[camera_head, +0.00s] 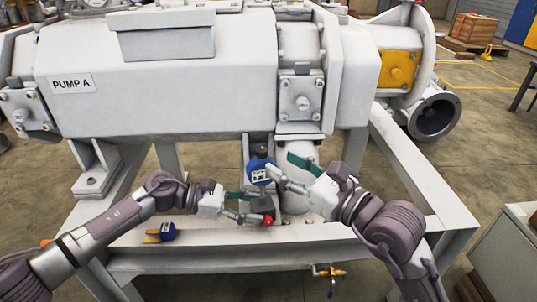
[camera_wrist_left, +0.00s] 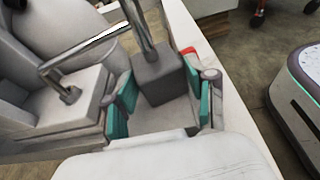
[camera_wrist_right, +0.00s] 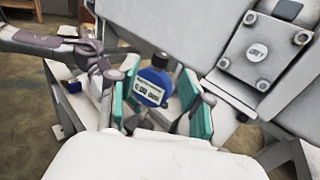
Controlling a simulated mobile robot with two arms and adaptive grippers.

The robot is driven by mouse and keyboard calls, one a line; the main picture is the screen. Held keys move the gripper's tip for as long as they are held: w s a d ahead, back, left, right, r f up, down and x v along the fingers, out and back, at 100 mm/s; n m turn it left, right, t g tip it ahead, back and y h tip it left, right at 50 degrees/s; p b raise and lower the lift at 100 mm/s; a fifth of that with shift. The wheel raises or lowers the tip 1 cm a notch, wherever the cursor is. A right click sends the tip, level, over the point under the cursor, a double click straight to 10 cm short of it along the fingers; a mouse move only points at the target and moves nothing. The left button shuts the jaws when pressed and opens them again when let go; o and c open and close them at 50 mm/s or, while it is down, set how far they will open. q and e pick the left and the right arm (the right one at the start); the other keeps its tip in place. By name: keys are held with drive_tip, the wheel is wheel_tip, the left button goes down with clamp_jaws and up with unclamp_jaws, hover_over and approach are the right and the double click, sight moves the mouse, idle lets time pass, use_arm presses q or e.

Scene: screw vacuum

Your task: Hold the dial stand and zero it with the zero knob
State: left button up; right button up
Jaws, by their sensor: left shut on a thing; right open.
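The dial stand's dark grey base block (camera_head: 262,205) stands on the white frame, with a red part (camera_wrist_left: 188,50) at its side. A metal rod (camera_wrist_left: 140,28) rises from the block. My left gripper (camera_head: 254,208) is shut on this block, a teal pad on each side. The blue dial (camera_head: 261,173) sits above, beneath the pump; its display (camera_wrist_right: 149,91) is too small to read surely. A dark round knob (camera_wrist_right: 160,60) shows at its top. My right gripper (camera_head: 284,172) is open, its pads on either side of the dial in the right wrist view, with gaps visible.
The big white pump (camera_head: 180,85) overhangs the dial. A white pipe (camera_head: 297,180) stands close to its right. A blue and yellow item (camera_head: 161,233) lies on the frame at left. A brass valve (camera_head: 329,273) hangs at the front.

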drive_tip(key=v, duration=0.5)
idle(1.6)
use_arm(q)
drive_tip(key=o, duration=0.9)
drive_tip(key=shift+o, duration=0.2)
